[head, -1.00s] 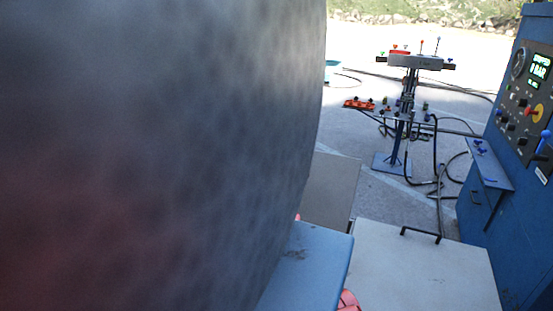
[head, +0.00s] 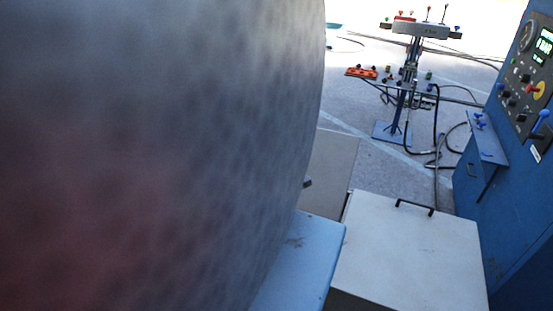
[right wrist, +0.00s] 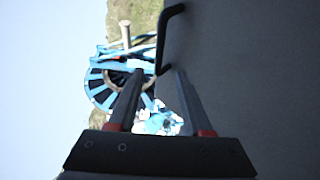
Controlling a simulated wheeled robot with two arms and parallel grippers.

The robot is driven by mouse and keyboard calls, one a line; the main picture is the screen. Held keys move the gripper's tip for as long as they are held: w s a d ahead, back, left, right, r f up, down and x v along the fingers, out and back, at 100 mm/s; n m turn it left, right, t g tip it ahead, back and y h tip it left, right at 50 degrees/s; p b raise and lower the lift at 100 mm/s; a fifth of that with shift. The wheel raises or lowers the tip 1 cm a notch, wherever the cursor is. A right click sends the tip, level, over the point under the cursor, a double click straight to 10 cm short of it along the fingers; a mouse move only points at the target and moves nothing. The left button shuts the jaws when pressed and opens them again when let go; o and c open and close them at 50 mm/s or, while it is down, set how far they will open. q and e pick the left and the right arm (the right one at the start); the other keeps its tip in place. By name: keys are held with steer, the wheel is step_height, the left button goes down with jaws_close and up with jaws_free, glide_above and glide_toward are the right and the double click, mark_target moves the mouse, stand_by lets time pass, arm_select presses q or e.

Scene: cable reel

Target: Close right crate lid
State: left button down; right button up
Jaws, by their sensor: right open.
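In the head view, a pale beige crate lid (head: 405,252) lies at the lower right with a dark bar handle (head: 415,206) near its far edge. It looks flat on its crate; I cannot tell whether a small gap is left. In the right wrist view my right gripper (right wrist: 158,85) is open and empty. A dark grey panel (right wrist: 255,80) fills the right side there, close beside the fingers, with a black handle (right wrist: 168,38) beyond the fingertips. I cannot tell for certain that this panel is the same lid. No left gripper shows.
A large blurred grey curved surface covers the left of the head view. A second beige panel (head: 331,158) and a light blue ledge (head: 295,265) adjoin the lid. A blue control cabinet (head: 475,190) stands right; a lever stand (head: 408,90) and hoses lie beyond.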

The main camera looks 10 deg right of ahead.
steer(key=s, duration=0.2)
steer(key=s+a+p, duration=0.1)
steer(key=s, duration=0.1)
steer(key=shift+s+f, duration=0.1)
steer(key=shift+s, duration=0.3)
steer(key=shift+c, duration=0.2)
